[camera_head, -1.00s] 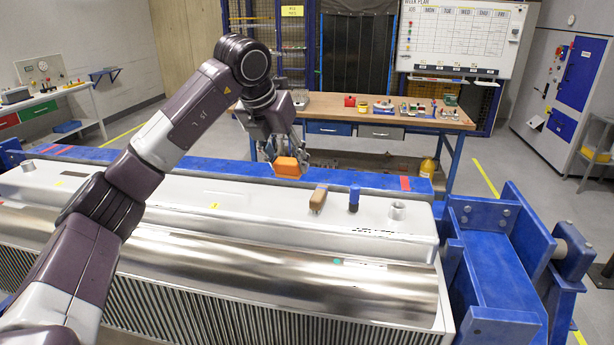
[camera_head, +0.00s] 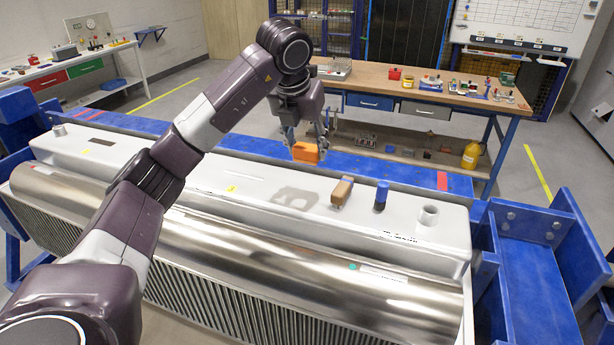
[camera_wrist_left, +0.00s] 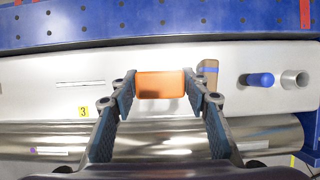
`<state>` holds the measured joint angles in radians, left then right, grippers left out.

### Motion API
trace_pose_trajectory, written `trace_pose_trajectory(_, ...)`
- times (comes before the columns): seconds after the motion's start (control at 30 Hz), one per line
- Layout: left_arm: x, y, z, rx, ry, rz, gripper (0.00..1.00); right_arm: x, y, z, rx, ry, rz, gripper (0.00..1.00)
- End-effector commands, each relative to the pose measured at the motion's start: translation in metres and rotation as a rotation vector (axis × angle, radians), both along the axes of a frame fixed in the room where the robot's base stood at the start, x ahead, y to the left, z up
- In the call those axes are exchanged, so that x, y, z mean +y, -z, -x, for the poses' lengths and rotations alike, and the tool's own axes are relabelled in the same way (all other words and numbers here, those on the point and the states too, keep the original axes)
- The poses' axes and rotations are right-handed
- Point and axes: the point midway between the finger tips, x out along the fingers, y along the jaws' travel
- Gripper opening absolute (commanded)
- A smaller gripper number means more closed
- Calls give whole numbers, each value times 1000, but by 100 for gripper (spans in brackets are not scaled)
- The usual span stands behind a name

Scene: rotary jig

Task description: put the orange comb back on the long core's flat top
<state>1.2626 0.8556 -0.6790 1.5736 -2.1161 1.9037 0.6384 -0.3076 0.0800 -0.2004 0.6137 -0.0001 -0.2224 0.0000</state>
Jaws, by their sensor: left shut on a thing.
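The orange comb (camera_head: 305,152) is a small block held between the fingers of my left gripper (camera_head: 307,138). In the left wrist view the comb (camera_wrist_left: 161,85) sits between the two fingertips of the left gripper (camera_wrist_left: 160,88). The long core (camera_head: 250,185) lies across the jig with a pale flat top and a shiny rounded side. The comb is above the flat top, with a shadow on the surface below and left of it; I see no contact. My right gripper is not in view.
A brown block with a blue band (camera_head: 342,192), a blue peg (camera_head: 381,195) and a grey pipe stub (camera_head: 428,215) stand on the flat top right of the comb. Blue jig frame (camera_head: 540,235) borders the right end. A workbench (camera_head: 400,92) stands behind.

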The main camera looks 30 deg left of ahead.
Motion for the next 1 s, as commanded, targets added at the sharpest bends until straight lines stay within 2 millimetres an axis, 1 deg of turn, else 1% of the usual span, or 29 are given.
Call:
trace_pose_trajectory(0.03,1,10,2,5,0,-1,12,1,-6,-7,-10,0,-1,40)
trace_pose_trajectory(0.1,0,24,1,4,0,-1,12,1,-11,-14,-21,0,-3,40)
trace_pose_trajectory(0.2,0,39,1,2,1,-1,12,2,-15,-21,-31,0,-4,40)
trace_pose_trajectory(0.43,0,58,1,0,0,0,12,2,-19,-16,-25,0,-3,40)
trace_pose_trajectory(0.63,0,84,1,2,1,0,12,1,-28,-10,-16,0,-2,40)
trace_pose_trajectory(0.73,0,90,1,-1,1,-1,12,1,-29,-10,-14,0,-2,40)
trace_pose_trajectory(0.9,0,91,0,-2,1,-1,12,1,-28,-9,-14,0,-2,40)
trace_pose_trajectory(0.93,0,91,0,-1,1,-1,44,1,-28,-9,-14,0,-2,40)
trace_pose_trajectory(1.0,0,91,0,-1,1,-1,51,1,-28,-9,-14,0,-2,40)
